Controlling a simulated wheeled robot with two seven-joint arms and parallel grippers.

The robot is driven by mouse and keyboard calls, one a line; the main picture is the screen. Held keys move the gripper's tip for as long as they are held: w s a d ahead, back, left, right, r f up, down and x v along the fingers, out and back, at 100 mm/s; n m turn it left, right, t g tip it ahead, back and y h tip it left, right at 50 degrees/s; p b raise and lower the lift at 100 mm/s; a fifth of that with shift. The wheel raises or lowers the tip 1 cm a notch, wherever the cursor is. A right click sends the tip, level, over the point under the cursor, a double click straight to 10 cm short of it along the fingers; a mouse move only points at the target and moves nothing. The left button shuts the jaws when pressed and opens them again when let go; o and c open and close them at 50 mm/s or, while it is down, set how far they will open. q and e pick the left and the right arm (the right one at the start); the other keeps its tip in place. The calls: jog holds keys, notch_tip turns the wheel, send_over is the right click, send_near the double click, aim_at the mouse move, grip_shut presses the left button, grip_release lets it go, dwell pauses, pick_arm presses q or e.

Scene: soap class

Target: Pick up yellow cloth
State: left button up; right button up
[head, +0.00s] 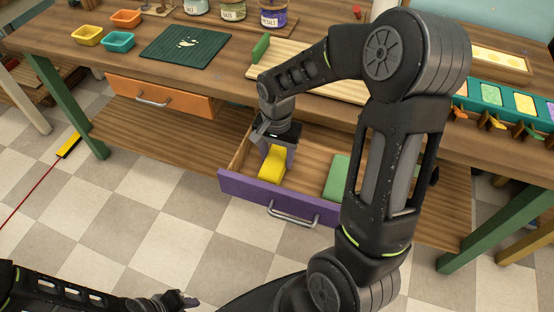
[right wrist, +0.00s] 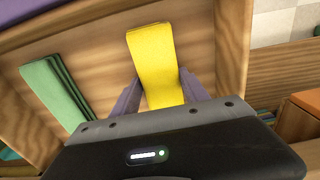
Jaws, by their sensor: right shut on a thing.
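The yellow cloth (head: 271,167) is a folded strip in the open purple-fronted drawer (head: 245,189). My right gripper (head: 277,147) reaches down into the drawer and is shut on the yellow cloth. In the right wrist view the cloth (right wrist: 153,52) runs between the two fingers (right wrist: 158,92). I cannot tell whether the cloth still touches the drawer floor. My left gripper (head: 188,301) is at the bottom left of the head view, away from the table, and its jaws are too small to judge.
A folded green cloth (head: 337,174) lies in the same drawer and also shows in the right wrist view (right wrist: 57,92). Drawer walls surround the gripper closely. The table (head: 120,55) above holds a dark green mat (head: 185,47), small bowls (head: 119,41) and jars (head: 273,14). An orange drawer (head: 165,97) is shut.

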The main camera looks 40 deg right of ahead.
aim_at(277, 157)
jog(key=c, duration=0.6)
jog(key=shift+o, duration=0.2)
jog(key=shift+r, duration=0.1)
notch_tip(277, 157, up, 10)
jog(key=shift+p, duration=0.45)
